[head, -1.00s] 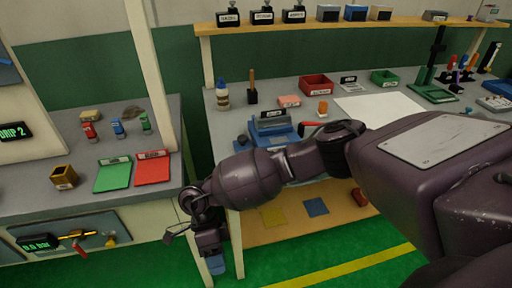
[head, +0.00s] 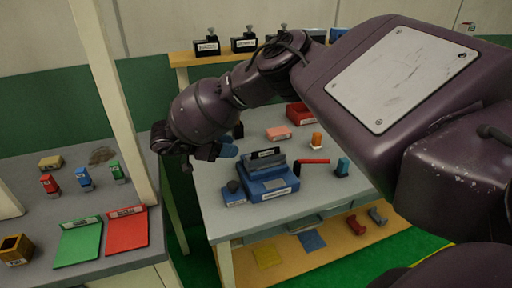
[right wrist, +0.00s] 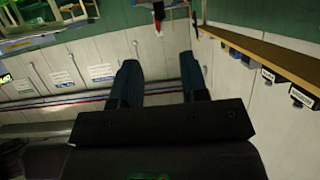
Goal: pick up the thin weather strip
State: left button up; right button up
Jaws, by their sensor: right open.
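I cannot make out a thin weather strip for certain in either view. My right gripper (head: 228,150) is raised in the head view, in front of the gap between the two benches and left of the blue fixture (head: 268,184). Its blue fingers also show in the right wrist view (right wrist: 160,78), spread apart with nothing between them. My left gripper is not in view. My right arm hides part of the right bench and its back shelf.
The left bench holds a green tray (head: 79,243), a red tray (head: 127,231), several small clamps and a wooden box (head: 16,249). The right bench (head: 219,206) carries a red bent tool (head: 312,161) and a pink block (head: 278,133).

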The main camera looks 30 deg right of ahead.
aim_at(260, 152)
jog(key=x, duration=0.4)
jog(key=shift+s+d, duration=0.2)
jog(key=shift+d+f, duration=0.2)
jog(key=shift+d, duration=0.15)
jog(key=shift+d+f, duration=0.25)
jog(key=shift+d, duration=0.15)
jog(key=x, duration=0.4)
jog(key=shift+d, duration=0.1)
jog(key=shift+d+f, duration=0.1)
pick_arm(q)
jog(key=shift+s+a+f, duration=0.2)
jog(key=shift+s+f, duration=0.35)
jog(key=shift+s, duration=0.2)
pick_arm(e)
jog(key=shift+f, duration=0.1)
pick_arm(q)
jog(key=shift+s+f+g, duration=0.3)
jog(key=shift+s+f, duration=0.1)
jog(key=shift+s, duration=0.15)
pick_arm(e)
jog(key=shift+s+d+f, duration=0.1)
jog(key=shift+s, duration=0.1)
grip_shut()
